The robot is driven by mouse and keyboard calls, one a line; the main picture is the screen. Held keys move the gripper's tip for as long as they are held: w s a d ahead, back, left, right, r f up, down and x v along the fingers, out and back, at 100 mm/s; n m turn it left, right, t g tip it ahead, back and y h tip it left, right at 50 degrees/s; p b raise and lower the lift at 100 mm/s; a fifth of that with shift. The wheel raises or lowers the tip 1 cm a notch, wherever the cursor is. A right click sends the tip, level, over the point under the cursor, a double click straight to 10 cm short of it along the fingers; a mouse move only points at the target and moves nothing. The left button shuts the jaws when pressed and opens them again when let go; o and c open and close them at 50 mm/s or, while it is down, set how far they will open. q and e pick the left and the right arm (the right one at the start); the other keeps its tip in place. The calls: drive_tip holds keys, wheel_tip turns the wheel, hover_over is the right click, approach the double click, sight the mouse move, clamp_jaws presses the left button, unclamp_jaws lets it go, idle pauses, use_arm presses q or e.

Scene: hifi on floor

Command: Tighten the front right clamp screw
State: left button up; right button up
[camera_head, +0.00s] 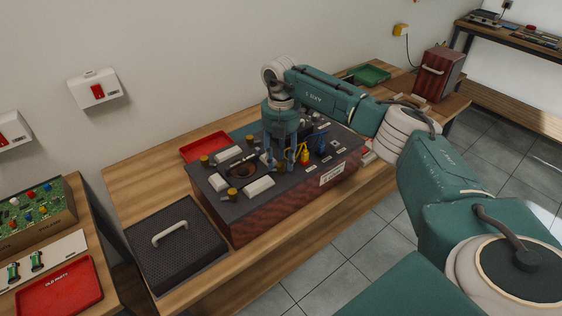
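A hi-fi unit (270,215) with a dark top and reddish wood sides stands on the workbench. Small yellow knobs show on its top: one at the left (204,160), one at the near left edge (232,193) and one at the back (250,139). They look like clamp screws, beside white blocks. My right gripper (281,163) points down over the unit's right half, its fingertips low near the top. What lies between the fingers is too small and too hidden to tell. The front right screw is not clearly visible there. My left gripper is not in view.
A small red-and-yellow part (304,154) and blue wires (321,136) stand right beside the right gripper. A dark lid with a handle (178,262) lies left of the unit. A red tray (204,146) and a green tray (369,74) are behind. A wooden box (440,75) stands far right.

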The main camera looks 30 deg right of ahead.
sight(281, 164)
wheel_tip(281, 164, up, 10)
drive_tip(key=shift+r, duration=0.25)
idle(0.5)
